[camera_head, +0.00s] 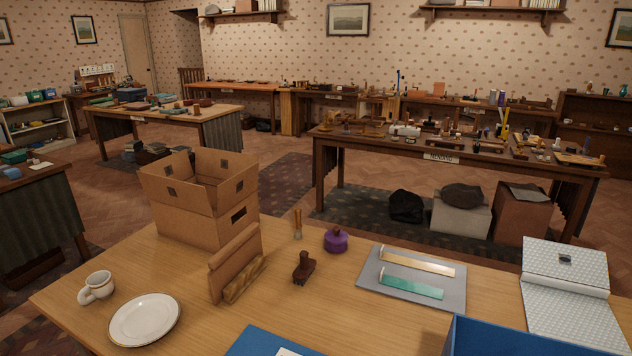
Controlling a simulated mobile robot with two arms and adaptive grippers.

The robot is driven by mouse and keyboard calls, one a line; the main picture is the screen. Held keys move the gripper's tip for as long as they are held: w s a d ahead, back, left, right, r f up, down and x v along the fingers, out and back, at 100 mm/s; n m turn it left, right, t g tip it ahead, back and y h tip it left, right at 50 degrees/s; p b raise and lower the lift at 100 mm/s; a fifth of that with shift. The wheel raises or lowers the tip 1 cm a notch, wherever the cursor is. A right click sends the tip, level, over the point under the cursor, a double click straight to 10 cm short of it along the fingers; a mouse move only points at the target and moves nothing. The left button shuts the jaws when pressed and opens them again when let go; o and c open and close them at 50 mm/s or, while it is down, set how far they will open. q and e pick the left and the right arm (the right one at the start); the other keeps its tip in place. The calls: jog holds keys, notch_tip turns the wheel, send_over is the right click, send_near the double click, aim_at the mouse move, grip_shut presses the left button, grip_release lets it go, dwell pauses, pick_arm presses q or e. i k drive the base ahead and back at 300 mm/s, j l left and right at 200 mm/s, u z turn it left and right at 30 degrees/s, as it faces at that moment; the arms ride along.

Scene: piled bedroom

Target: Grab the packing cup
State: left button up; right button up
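Neither of my grippers shows in the head view.
An open cardboard box (203,216) stands behind the cup. A brown holder (236,268), purple lidded pot (336,240), small dark wooden item (304,268), grey tray (412,279), white quilted wrap (568,290) and blue box (510,338) occupy the table.

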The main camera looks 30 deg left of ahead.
aim_at(101, 286)
jog(key=u, duration=2.15)
jog(key=i+j+z, duration=0.1)
jog(key=j, duration=0.25)
jog(key=i+j+z, duration=0.1)
jog(key=i+j, duration=0.2)
